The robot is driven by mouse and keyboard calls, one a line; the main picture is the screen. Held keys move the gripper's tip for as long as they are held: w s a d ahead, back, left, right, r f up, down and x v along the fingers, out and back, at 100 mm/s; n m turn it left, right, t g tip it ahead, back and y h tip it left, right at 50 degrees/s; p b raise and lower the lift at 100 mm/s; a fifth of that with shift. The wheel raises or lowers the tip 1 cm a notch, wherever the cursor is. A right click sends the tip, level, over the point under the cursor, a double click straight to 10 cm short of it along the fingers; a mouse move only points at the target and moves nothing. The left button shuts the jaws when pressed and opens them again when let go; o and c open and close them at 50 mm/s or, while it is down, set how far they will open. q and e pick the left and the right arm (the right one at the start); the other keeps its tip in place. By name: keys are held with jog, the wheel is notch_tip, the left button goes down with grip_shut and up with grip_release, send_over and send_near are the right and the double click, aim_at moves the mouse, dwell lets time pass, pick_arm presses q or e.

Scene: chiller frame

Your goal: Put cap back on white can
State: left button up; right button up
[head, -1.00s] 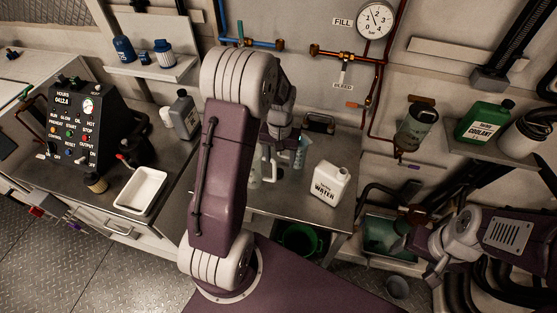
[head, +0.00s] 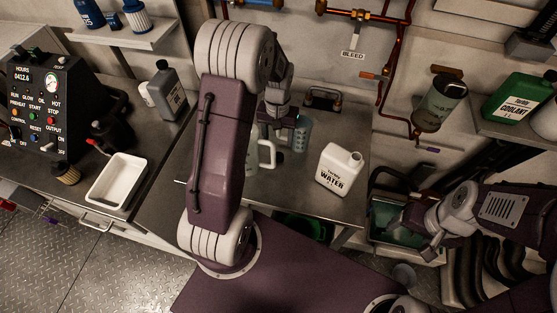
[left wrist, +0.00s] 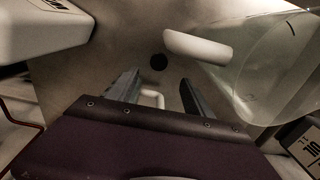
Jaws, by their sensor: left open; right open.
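The white can (head: 338,172), labelled WATER, stands upright on the steel bench with its spout uncovered. Part of it shows at the upper left of the left wrist view (left wrist: 40,32). A small dark round disc, which looks like the cap (left wrist: 159,62), lies on the bench in the left wrist view. It also shows as a dark spot in the head view (head: 280,158). My left gripper (left wrist: 159,77) is open and empty, its fingertips pointing toward the disc from above, one on each side in that view. My right gripper (head: 416,236) is open and empty at the right, off the bench.
A clear jug (left wrist: 268,78) with a white handle stands close to my left gripper. A bluish translucent container (head: 302,132) stands behind the cap. A grey bottle (head: 170,92) and a white tray (head: 117,181) are further left.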

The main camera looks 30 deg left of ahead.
aim_at(279, 156)
pick_arm(q)
jog(key=shift+r, duration=0.1)
jog(key=shift+f, duration=1.95)
jog(key=shift+f, duration=0.1)
jog(key=f, duration=0.5)
jog(key=shift+s+d+p, duration=0.1)
jog(key=shift+d+p, duration=0.1)
jog(key=shift+p, duration=0.1)
grip_shut()
notch_tip(279, 156, up, 10)
